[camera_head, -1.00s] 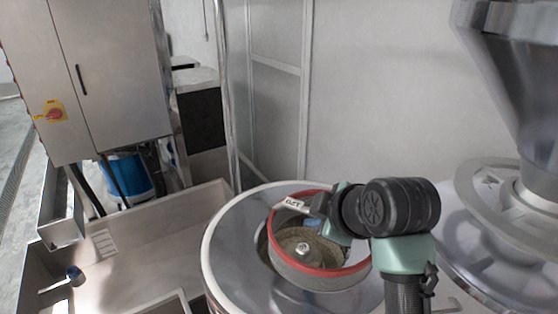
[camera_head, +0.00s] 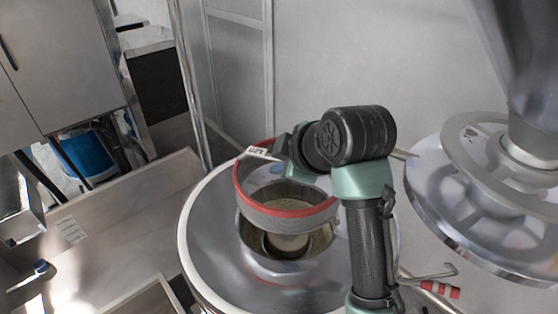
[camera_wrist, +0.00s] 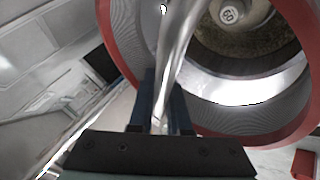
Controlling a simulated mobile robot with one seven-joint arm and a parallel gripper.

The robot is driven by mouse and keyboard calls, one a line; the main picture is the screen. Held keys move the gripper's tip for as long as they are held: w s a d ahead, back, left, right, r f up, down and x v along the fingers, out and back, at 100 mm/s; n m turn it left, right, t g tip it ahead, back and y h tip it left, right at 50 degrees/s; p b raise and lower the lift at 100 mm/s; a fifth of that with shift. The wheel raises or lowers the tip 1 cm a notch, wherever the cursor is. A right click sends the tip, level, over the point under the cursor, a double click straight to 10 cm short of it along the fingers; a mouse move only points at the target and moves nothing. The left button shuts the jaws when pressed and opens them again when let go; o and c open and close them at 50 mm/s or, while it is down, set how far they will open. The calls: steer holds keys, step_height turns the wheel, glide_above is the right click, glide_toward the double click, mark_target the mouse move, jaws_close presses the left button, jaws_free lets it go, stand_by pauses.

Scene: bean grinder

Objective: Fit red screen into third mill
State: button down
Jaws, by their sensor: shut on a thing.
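The red screen is a ring with a red rim and a grey mesh wall (camera_head: 285,222). The ring hangs above the central opening (camera_head: 290,247) of a round metal mill (camera_head: 203,240) with a pale outer rim. I cannot tell whether its lower edge touches the mill. My arm hides the mill's right side.
Another mill with a spoked ring (camera_head: 470,150) and a metal hopper (camera_head: 520,75) stands at the right. A metal trough (camera_head: 95,245) lies at the left, with a blue bucket (camera_head: 85,152) behind it. A wall and panel frame stand behind.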

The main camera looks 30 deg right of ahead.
steer(key=shift+f+b, duration=1.85)
steer(key=shift+f, duration=0.9)
steer(key=shift+f+b, duration=2.5)
steer(key=shift+f, duration=1.45)
steer(key=shift+r, duration=0.1)
step_height(320, 180, up, 7)
steer(key=p, duration=0.6)
